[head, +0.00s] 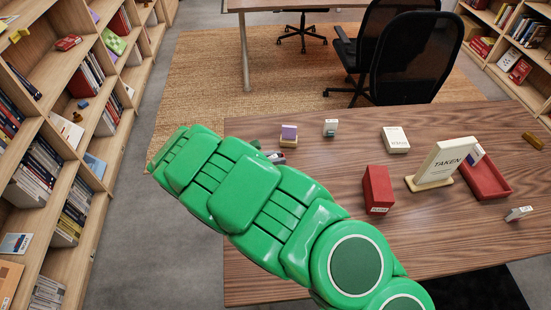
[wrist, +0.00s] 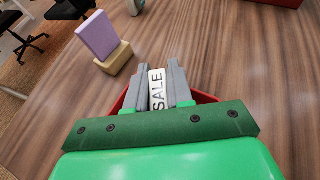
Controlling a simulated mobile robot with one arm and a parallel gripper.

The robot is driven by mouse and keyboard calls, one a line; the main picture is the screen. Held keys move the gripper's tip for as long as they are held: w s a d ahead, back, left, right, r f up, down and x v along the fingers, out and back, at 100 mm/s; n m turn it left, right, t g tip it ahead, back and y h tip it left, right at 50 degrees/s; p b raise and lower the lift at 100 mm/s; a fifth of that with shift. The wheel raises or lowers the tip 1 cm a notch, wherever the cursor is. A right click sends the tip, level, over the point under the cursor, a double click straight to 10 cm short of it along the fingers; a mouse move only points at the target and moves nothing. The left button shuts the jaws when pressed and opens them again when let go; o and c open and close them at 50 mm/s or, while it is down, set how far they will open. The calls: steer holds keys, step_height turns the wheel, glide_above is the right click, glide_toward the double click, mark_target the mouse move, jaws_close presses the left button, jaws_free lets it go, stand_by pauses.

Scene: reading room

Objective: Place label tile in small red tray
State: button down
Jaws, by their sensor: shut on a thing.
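My gripper (wrist: 158,88) is shut on a white label tile (wrist: 157,88) reading SALE, standing between its grey fingers. Red edges of what looks like the small red tray (wrist: 205,97) show on both sides of the fingers in the wrist view, below or behind them. Most of this tray is hidden by my gripper, and I cannot tell whether the tile touches it. In the head view my gripper (head: 277,156) is at the table's left part, mostly hidden behind my green arm.
A purple block in a tan holder (wrist: 108,42) stands close by, left of the fingers. On the table (head: 330,165) are a white-and-green item (head: 330,127), a white box (head: 396,139), a red box (head: 377,190), a TAKEN sign (head: 443,163) and a larger red tray (head: 492,188).

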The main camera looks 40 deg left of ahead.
steer(key=shift+f, duration=0.1)
steer(key=c, duration=1)
jaws_free()
steer(key=v, duration=1.2)
